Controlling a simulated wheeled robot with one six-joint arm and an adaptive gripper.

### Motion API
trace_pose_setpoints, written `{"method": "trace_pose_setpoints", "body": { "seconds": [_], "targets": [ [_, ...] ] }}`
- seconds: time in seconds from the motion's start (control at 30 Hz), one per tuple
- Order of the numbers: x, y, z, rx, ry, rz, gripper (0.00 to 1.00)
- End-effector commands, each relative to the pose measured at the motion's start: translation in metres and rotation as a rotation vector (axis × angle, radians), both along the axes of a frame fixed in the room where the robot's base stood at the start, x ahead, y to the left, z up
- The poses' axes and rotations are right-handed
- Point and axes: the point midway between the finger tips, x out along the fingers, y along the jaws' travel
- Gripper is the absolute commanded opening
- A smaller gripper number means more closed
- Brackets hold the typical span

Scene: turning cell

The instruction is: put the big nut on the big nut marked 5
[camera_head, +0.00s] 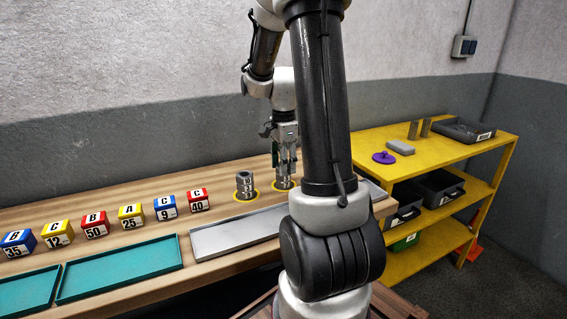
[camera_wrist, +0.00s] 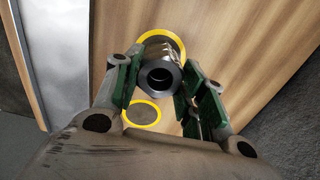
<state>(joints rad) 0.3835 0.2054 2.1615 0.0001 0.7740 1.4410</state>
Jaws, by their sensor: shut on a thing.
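My gripper (camera_head: 285,157) points down over the bench at a yellow-ringed spot (camera_head: 284,185). Its green-padded fingers (camera_wrist: 160,88) are shut on a big dark metal nut (camera_wrist: 160,78), whose round hole faces the wrist camera. Beyond it, in line, more metal nut shapes reach down to a yellow ring (camera_wrist: 177,43); whether the held nut touches them cannot be told. A separate stack of metal nuts (camera_head: 245,184) stands upright on another ringed spot to the left in the head view. The mark 5 is not legible in either view.
A grey tray (camera_head: 215,243) lies in front of the spots. Numbered cubes (camera_head: 163,208) line the bench at left, with teal trays (camera_head: 120,268) before them. A ringed dark disc (camera_wrist: 141,113) looks bare. A yellow shelf (camera_head: 440,158) stands at right.

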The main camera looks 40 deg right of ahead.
Motion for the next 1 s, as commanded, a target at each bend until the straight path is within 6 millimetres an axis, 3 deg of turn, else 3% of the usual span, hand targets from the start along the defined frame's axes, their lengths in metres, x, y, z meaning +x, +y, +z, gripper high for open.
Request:
{"method": "trace_pose_setpoints", "body": {
  "seconds": [0.03, 0.13, 0.53, 1.0],
  "targets": [
    [0.0, 0.0, -0.001, 0.0, 0.001, 0.0, 0.46],
    [0.0, 0.0, 0.0, 0.0, 0.0, 0.0, 0.62],
    [0.0, 0.0, 0.007, -0.001, -0.002, 0.0, 0.62],
    [0.0, 0.0, 0.101, -0.001, -0.004, 0.0, 0.62]
  ]
}}
